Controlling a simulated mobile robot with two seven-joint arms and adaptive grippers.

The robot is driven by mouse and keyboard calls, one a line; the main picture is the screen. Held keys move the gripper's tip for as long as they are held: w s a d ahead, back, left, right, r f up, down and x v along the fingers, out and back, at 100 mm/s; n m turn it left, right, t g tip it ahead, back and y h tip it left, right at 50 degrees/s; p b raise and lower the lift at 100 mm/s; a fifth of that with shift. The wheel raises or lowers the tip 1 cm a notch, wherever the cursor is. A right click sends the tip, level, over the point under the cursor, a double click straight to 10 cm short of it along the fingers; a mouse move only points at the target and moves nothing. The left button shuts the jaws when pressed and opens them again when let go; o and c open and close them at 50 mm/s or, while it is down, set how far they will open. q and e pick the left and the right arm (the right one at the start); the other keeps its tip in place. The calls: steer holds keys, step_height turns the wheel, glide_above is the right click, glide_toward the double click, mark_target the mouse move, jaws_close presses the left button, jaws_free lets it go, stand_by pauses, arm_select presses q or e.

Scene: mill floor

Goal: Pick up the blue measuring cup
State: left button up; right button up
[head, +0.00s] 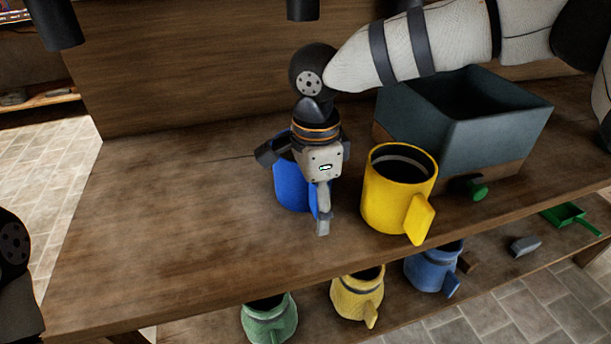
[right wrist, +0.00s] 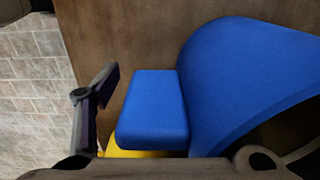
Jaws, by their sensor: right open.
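The blue measuring cup (head: 291,190) stands upright on the wooden shelf top, partly hidden behind my right gripper. My right gripper (head: 295,190) is open and points down at the cup, with one finger in front by the handle and one at the cup's back left. In the right wrist view the blue cup (right wrist: 235,75) fills the right side. Its blocky handle (right wrist: 155,105) lies beside one dark finger, with a gap between them. The other finger is not clearly seen there. My left gripper is not in view; only a dark part of that arm shows at the left edge.
A yellow cup (head: 387,200) stands close to the right of the gripper. A grey-blue bin (head: 490,140) and a small green item (head: 479,190) are further right. The lower shelf holds green (head: 268,322), yellow (head: 352,298) and blue (head: 428,272) cups. The top's left side is clear.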

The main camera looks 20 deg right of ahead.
mark_target(313, 186)
steer(key=shift+c, duration=0.5)
jaws_close()
step_height(313, 186, up, 4)
steer(key=shift+f, duration=0.15)
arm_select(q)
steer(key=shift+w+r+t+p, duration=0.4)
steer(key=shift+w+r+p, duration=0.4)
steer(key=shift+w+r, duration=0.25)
arm_select(e)
steer(key=s+a+r, duration=0.9)
steer(key=a, duration=0.1)
steer(key=shift+s+a+r, duration=0.15)
steer(key=shift+s+r, duration=0.05)
steer(key=shift+s, duration=0.1)
